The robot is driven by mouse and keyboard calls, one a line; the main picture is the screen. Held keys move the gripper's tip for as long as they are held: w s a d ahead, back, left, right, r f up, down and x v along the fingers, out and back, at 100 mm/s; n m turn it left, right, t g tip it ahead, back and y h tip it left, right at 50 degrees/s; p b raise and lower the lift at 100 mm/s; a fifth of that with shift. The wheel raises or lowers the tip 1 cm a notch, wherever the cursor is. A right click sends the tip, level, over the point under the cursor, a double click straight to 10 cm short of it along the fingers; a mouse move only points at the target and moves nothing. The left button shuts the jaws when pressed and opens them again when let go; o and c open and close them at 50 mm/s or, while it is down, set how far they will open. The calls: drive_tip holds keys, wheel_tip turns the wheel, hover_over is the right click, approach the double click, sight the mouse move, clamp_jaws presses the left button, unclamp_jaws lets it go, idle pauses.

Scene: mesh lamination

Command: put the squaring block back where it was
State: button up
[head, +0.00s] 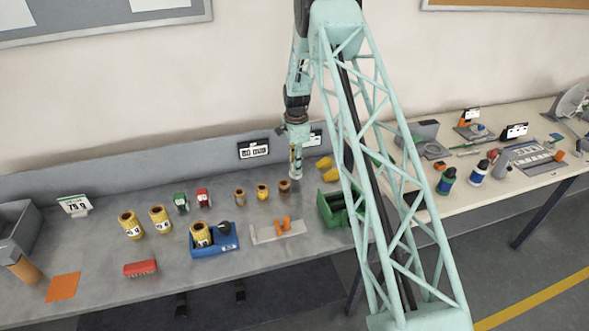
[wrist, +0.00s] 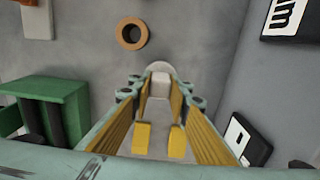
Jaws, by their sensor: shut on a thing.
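My gripper (head: 296,150) hangs over the back of the grey bench, pointing down. In the wrist view its yellow-lined fingers (wrist: 159,108) are closed around a small pale block (wrist: 160,86), which I take to be the squaring block. A pale rounded shape shows just beyond it. In the head view the pale piece (head: 295,172) shows below the fingers, near the brown-rimmed pot (head: 284,186). I cannot tell whether it touches the bench.
A green bin (head: 333,209) stands to the right, with yellow pieces (head: 324,163) behind it. Label cards (head: 253,150) stand along the back.

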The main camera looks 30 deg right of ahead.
drive_tip(key=shift+w+d+f, duration=0.1)
drive_tip(key=shift+w+d, duration=0.1)
drive_tip(key=shift+w, duration=0.45)
drive_tip(key=shift+w+d, duration=0.2)
drive_tip(key=shift+w, duration=0.45)
drive_tip(key=shift+f+p, duration=0.4)
drive_tip(key=shift+f, duration=1.35)
drive_tip(key=shift+f, duration=0.1)
drive_tip(key=o, duration=1)
drive_tip(key=shift+r+b, duration=0.6)
drive_tip(key=shift+r, duration=5.5)
